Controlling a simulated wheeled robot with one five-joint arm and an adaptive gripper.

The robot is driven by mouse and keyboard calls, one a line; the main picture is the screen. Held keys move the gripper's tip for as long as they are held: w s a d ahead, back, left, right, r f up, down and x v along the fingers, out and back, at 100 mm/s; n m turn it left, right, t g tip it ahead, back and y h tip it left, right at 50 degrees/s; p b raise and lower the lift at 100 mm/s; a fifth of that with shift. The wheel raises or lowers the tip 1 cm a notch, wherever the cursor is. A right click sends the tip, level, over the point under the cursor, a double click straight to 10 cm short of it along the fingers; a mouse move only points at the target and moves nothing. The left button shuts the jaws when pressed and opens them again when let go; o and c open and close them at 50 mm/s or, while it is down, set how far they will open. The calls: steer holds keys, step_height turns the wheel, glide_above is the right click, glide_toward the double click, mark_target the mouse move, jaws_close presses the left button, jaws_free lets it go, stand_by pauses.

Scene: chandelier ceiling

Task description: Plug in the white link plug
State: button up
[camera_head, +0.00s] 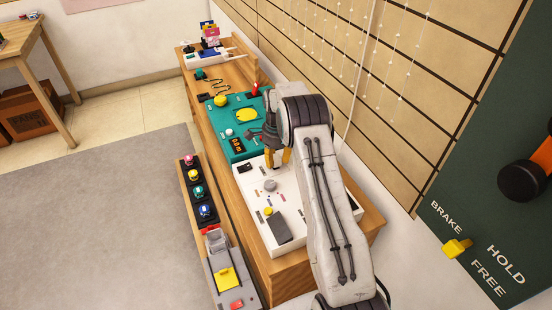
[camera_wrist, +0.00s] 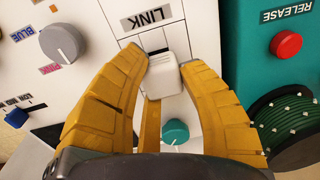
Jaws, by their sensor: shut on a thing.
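The white link plug (camera_wrist: 164,79) is a small white block in the wrist view, just below the LINK label (camera_wrist: 146,17) on the white panel. My gripper (camera_wrist: 167,64) has its two yellow fingers closed on the plug's sides. The plug lies close to the panel slot under the label; I cannot tell how deep it sits, as its contact end is hidden. In the head view my gripper (camera_head: 278,157) points down at the far edge of the white panel (camera_head: 305,215), beside the teal panel. The plug cannot be made out there.
The teal panel (camera_head: 224,137) adjoins the white one; its red RELEASE button (camera_wrist: 286,44) and green cable spool (camera_wrist: 288,122) are right of my gripper. A grey knob (camera_wrist: 62,43) is left, a teal knob (camera_wrist: 175,131) between my fingers. The wall runs along the right.

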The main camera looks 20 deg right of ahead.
steer(key=shift+f+b, duration=0.35)
steer(key=shift+f, duration=0.2)
stand_by(0.9)
steer(key=o, duration=1.5)
steer(key=shift+c, duration=0.2)
steer(key=shift+r, duration=0.1)
steer(key=shift+r+p, duration=2.45)
steer(key=shift+r, duration=1.25)
steer(key=shift+c, duration=0.2)
jaws_close()
